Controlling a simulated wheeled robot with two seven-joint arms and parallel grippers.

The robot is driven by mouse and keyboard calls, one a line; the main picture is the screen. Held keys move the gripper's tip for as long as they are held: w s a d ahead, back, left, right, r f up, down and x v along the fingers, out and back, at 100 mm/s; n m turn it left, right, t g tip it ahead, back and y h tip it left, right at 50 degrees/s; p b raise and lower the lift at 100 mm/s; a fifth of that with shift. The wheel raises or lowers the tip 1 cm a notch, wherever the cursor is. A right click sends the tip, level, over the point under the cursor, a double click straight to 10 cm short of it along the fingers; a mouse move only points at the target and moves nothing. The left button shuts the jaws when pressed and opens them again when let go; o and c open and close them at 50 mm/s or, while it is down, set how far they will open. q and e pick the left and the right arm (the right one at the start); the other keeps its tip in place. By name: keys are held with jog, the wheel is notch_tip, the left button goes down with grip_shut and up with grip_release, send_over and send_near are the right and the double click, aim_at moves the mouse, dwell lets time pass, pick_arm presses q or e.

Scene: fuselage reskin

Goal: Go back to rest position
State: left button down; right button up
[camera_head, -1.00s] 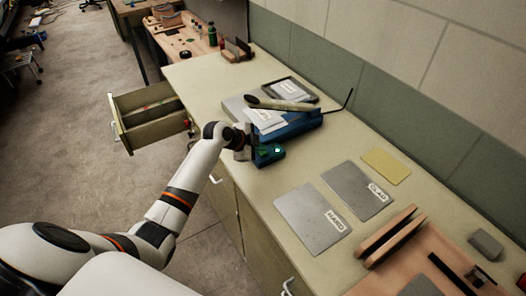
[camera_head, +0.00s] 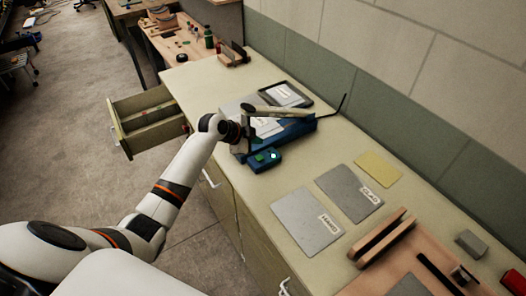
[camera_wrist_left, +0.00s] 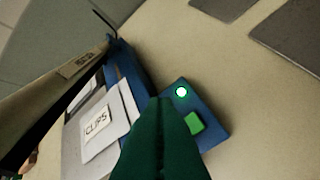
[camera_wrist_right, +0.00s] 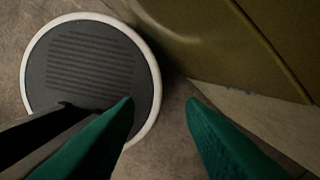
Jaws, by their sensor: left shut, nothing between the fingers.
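My left gripper (camera_head: 257,156) is at the end of the left arm, over the near end of the blue device (camera_head: 290,134) on the counter. In the left wrist view its green fingers (camera_wrist_left: 163,105) are together with nothing between them, in front of a blue control box (camera_wrist_left: 212,133) with a green button and a lit white lamp. I cannot tell whether they touch it. The box also shows in the head view (camera_head: 264,161). My right gripper (camera_wrist_right: 161,101) shows only in the right wrist view, its green fingers apart and empty, pointing toward the floor.
A pale bar (camera_head: 282,113) spans above the blue device. An open drawer (camera_head: 150,124) juts out left of the counter. Grey sheets (camera_head: 306,222) and a yellow sheet (camera_head: 378,168) lie to the right. A wooden rack (camera_head: 383,238) stands at lower right.

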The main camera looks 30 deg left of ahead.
pick_arm(q)
jog(key=s+d+f, duration=0.1)
jog(key=s+d, duration=0.1)
jog(key=s, duration=0.1)
jog(key=s+d+f+n+g, duration=0.1)
jog(key=s+f, duration=0.1)
jog(key=s, duration=0.1)
jog(key=s+d+f+n+g, duration=0.1)
jog(key=s+d+f, duration=0.1)
jog(key=s, duration=0.1)
jog(key=shift+s+d+f+y, duration=0.25)
jog(key=shift+s+d+y, duration=0.05)
jog(key=shift+d, duration=0.05)
jog(key=s+d+r+n+g+y, duration=0.1)
jog(key=s+d+n, duration=0.3)
jog(key=s, duration=0.9)
jog(key=s+d+r+n+g+y, duration=0.15)
jog(key=s+n, duration=0.45)
jog(key=s, duration=0.8)
notch_tip(320, 180, down, 31)
jog(key=s+g+b, duration=0.1)
jog(key=g+b, duration=0.1)
jog(key=b, duration=0.3)
jog(key=s+a+f+b, duration=0.3)
jog(key=s+f+b, duration=0.1)
jog(key=s+f, duration=1.2)
notch_tip(320, 180, down, 4)
jog(key=shift+s+a+f+g+y+b, duration=0.25)
jog(key=shift+s+g+y+b, duration=0.1)
jog(key=shift+g, duration=0.1)
